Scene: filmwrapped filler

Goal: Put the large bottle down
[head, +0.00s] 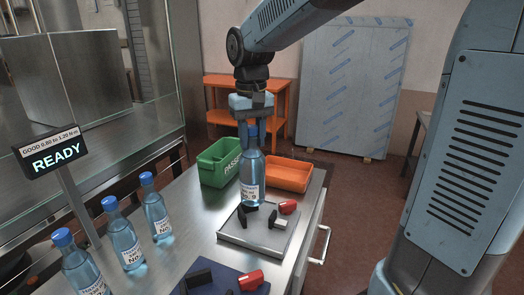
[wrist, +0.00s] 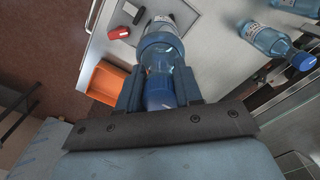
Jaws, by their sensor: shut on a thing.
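The large bottle (head: 251,178) is clear blue with a blue cap and a white label. It is upright over a grey plate fixture (head: 232,236) with black blocks and a red-handled part (head: 288,207). Its base is at the plate between the blocks; I cannot tell whether it touches. My gripper (head: 252,128) points down and is shut on the bottle at its cap and neck. In the wrist view, the bottle (wrist: 160,52) runs away from between my two fingers, with the fixture (wrist: 118,20) beyond.
Three similar bottles (head: 124,243) stand at the counter's left, by a READY sign (head: 52,152). A green bin (head: 213,165) and an orange tray (head: 289,174) sit behind the fixture. A dark blue mat (head: 212,287) with another red-handled part (head: 251,280) lies in front.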

